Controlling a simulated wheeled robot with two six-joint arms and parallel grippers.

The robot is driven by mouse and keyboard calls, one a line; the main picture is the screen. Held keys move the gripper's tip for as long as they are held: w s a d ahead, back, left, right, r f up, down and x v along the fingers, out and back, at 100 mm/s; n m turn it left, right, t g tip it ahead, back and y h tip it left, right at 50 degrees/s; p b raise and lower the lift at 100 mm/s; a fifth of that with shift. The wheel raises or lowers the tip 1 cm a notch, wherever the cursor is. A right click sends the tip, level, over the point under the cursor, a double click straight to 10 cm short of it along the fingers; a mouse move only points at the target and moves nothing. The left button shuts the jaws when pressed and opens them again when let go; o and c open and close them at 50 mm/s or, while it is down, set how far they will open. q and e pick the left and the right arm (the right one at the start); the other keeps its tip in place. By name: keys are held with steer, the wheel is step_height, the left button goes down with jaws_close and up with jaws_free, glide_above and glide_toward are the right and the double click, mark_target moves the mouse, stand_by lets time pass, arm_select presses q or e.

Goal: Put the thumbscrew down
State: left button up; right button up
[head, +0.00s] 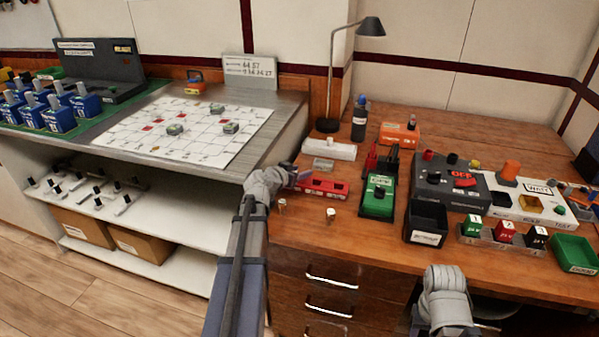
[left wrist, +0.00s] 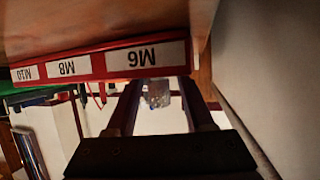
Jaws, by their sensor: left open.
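My left gripper (head: 303,178) is open at the left end of the red rack (head: 325,191). In the left wrist view, which is upside down, the rack (left wrist: 100,66) shows labels M6, M8 and M10. The open fingers reach toward its M6 end. A small greyish object (left wrist: 157,93) shows between the fingers; I cannot tell whether it is a thumbscrew or something behind the rack. Two small pale knob-like pieces, one on the left (head: 282,205) and one on the right (head: 330,215), stand on the wooden bench in front of the rack. My right gripper (head: 447,290) is low at the bench's front edge; its fingertips are unclear.
A grey block (head: 323,164) and a white bar (head: 329,149) lie behind the rack. A green device (head: 377,197) stands right of it, then a black bin (head: 426,222). A lamp (head: 328,124) and bottle (head: 359,120) stand behind. The bench front has some free wood.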

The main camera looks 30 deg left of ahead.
arm_select(q)
steer(key=shift+r, duration=0.1)
steer(key=shift+r, duration=0.2)
steer(key=p+v, duration=0.3)
steer(key=v, duration=0.4)
steer(key=shift+s, duration=0.25)
